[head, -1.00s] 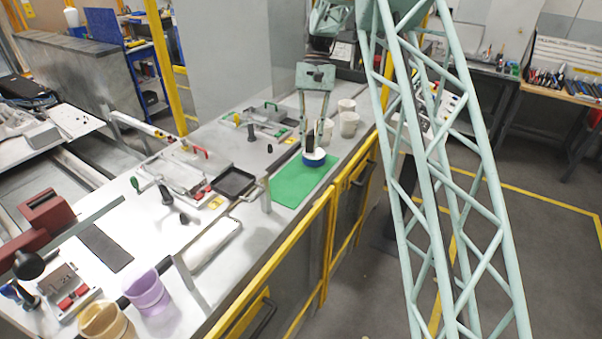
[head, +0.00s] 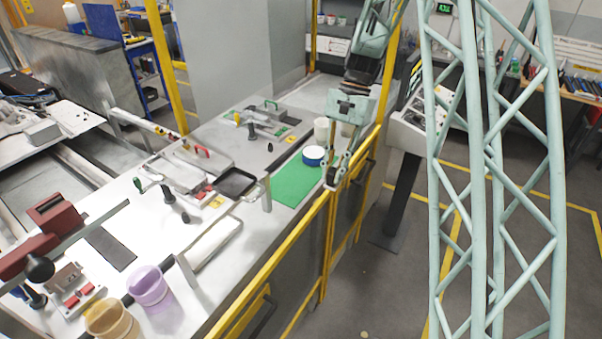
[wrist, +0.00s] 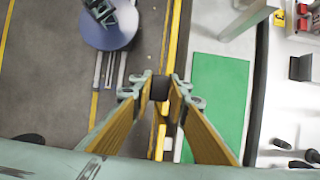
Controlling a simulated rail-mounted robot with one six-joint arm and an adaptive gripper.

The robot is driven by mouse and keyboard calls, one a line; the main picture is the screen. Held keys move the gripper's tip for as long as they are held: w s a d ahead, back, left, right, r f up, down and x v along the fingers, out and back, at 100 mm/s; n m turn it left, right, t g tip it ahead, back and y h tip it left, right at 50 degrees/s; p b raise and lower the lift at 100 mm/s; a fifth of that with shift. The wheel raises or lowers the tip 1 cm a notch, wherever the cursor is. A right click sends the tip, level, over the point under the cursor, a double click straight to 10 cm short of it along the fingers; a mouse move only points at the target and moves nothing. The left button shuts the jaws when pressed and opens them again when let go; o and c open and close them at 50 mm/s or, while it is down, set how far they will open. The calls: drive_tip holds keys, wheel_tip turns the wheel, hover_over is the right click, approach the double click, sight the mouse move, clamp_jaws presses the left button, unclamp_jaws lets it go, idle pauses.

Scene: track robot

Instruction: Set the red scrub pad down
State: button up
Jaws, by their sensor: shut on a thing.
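My gripper (head: 334,180) is at the front edge of the bench, by the yellow rail and the right side of the green mat. In the wrist view its fingertips (wrist: 160,88) are closed on a small dark block (wrist: 160,87). The block looks black or dark grey, and I see no red on it. No red scrub pad can be made out. The green mat (head: 293,186) lies on the bench left of the gripper, and it also shows in the wrist view (wrist: 218,110). A blue and white roll (head: 314,156) sits at the mat's far end.
The yellow rail (head: 330,240) runs along the bench front, with open floor to its right. Pale cups (head: 321,128) stand behind the roll. A black tray (head: 237,183) and a metal post (head: 266,193) are left of the mat. Purple (head: 149,287) and tan (head: 108,318) cups stand nearer.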

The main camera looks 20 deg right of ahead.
drive_tip(key=shift+w, duration=0.1)
idle(0.3)
drive_tip(key=p, duration=0.1)
hover_over(301, 173)
drive_tip(key=shift+s+d+f, duration=0.15)
drive_tip(key=shift+s+f, duration=0.2)
drive_tip(key=shift+f, duration=0.35)
drive_tip(key=shift+w, duration=0.4)
drive_tip(key=shift+f, duration=1.8)
drive_tip(key=shift+f, duration=0.1)
drive_tip(key=o, duration=0.4)
drive_tip(key=shift+c, duration=0.2)
drive_tip(key=o, duration=0.4)
